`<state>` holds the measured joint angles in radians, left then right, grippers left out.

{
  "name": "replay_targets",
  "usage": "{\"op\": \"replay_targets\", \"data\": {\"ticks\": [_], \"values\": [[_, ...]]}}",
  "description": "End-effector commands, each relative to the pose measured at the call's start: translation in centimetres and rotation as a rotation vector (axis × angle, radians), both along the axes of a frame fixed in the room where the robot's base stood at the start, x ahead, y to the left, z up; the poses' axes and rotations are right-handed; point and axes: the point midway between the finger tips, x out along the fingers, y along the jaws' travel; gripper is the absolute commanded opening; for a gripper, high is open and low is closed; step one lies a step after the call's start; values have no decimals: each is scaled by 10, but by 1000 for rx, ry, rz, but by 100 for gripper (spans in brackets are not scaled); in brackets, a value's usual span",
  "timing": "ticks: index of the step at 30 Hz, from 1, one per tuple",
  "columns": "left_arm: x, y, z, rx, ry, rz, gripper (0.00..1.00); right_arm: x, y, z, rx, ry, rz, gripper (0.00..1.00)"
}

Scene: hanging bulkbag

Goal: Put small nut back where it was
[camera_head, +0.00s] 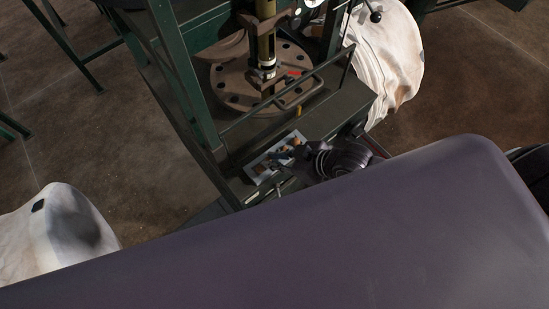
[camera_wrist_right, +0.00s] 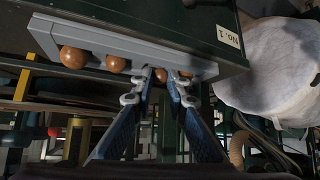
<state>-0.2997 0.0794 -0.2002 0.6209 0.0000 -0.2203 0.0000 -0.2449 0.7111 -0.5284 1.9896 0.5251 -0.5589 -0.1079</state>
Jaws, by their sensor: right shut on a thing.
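My right gripper (camera_head: 284,154) is over a small grey tray (camera_head: 251,166) on the green machine's ledge. In the right wrist view the blue fingers of the right gripper (camera_wrist_right: 154,74) come together at the tray (camera_wrist_right: 90,36). They are shut on a small brown nut (camera_wrist_right: 160,75), which the fingertips partly hide. Other round brown nuts sit along the tray, two to the left (camera_wrist_right: 73,57) (camera_wrist_right: 116,65) and at least one to the right. I cannot tell if the held nut touches the tray. My left gripper is not in view.
A green machine frame with a round brown flange (camera_head: 236,88) and a rail stands behind the tray. White bulk bags (camera_head: 388,50) (camera_head: 50,235) stand at upper right and lower left. A "No. 1" label (camera_wrist_right: 228,36) is beside the tray. Bare floor lies to the left.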

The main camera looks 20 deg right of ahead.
Motion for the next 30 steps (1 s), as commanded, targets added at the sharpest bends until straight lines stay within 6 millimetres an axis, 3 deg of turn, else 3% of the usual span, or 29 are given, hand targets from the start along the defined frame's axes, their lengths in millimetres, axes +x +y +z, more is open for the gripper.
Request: {"op": "replay_targets", "data": {"ticks": [4,5,7,19,23,30], "values": [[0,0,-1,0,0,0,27,-3,-2,-8,-9,12,0,5],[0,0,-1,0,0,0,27,-4,-2,-8,-9,14,0,16],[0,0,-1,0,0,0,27,-4,-2,-9,-10,15,0,21],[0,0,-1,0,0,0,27,-7,-3,-10,-13,22,1,21],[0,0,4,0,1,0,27,-7,-3,2,-12,22,2,21],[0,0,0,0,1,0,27,-33,-28,36,-14,17,3,21]]}}
